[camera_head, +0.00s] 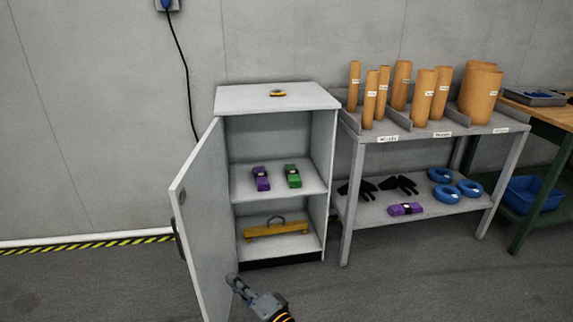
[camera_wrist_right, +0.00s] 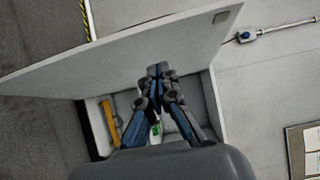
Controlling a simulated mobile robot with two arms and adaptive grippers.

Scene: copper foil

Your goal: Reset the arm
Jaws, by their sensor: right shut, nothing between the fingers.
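My right gripper (camera_head: 236,283) is shut and empty at the bottom of the head view, just right of the lower part of the open cabinet door. In the right wrist view the gripper (camera_wrist_right: 158,70) points towards the cabinet, its fingers together. The grey cabinet (camera_head: 277,93) stands against the wall with its door (camera_head: 205,215) swung open to the left. The door also spans the upper part of the right wrist view (camera_wrist_right: 130,60). My left gripper does not show.
A purple item (camera_head: 261,178) and a green item (camera_head: 293,176) lie on the cabinet's middle shelf, a yellow tool (camera_head: 276,230) below. A metal rack (camera_head: 365,214) with brown tubes (camera_head: 423,97), black gloves (camera_head: 400,185) and blue rings (camera_head: 470,188) stands right. Floor in front is clear.

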